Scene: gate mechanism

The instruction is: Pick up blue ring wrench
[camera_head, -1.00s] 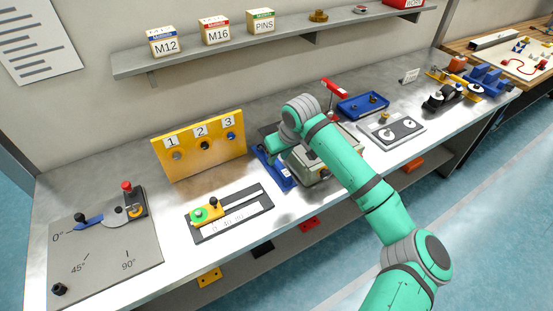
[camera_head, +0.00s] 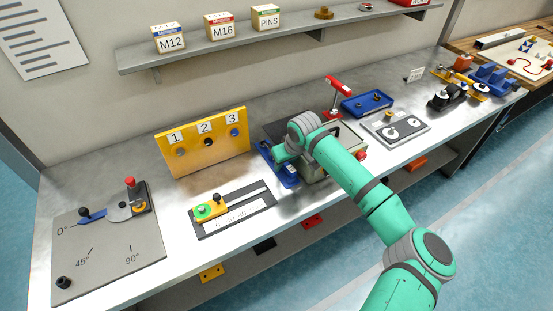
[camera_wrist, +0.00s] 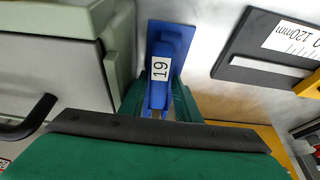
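The blue ring wrench (camera_wrist: 160,70), with a white label reading 19, shows in the wrist view above a flat blue holder (camera_wrist: 181,31). The green fingers of my gripper (camera_wrist: 160,104) stand on both sides of its blue shank, very close to it. I cannot tell whether they press on it or whether the wrench is clear of the holder. In the head view the blue holder (camera_head: 290,179) lies on the bench, left of a grey-green box. My wrist hides most of the wrench and the fingertips there.
The grey-green box (camera_head: 318,172) with a black handle stands close beside my gripper. A yellow numbered panel (camera_head: 203,158) and a slider gauge (camera_head: 262,196) are to the left. A red lever (camera_head: 338,84) rises behind. Bare bench lies between the gauge and the angle plate (camera_head: 110,262).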

